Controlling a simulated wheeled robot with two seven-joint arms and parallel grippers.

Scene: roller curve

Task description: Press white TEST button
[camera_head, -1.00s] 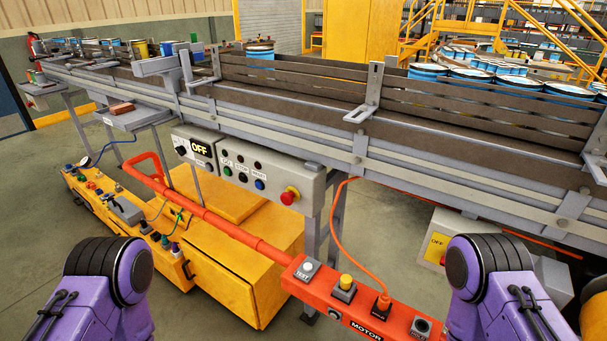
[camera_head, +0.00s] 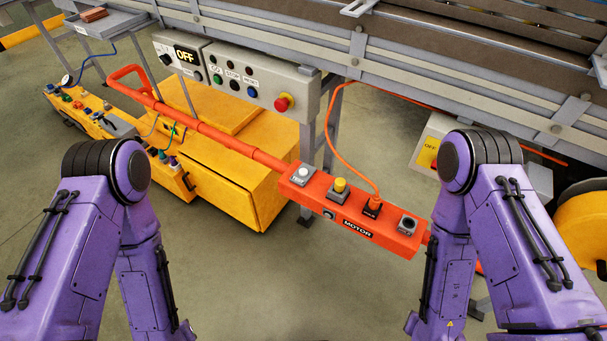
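The white TEST button (camera_head: 303,172) sits on a grey square base at the left end of the orange-red MOTOR control box (camera_head: 329,216). The box hangs below the conveyor, between my two purple arms in the picture. A yellow button (camera_head: 340,185), a black socket with an orange cable and another black-centred control are on the same box, to the right of the TEST button. Both arms reach down past the bottom of the picture, and neither gripper shows. Nothing covers the TEST button.
The conveyor (camera_head: 420,60) runs across the top. A grey panel (camera_head: 262,83) with a red emergency knob (camera_head: 284,102) hangs under it. A yellow cabinet (camera_head: 230,165) stands left of the box, and an orange cable (camera_head: 342,150) loops above it. Floor is open below the box.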

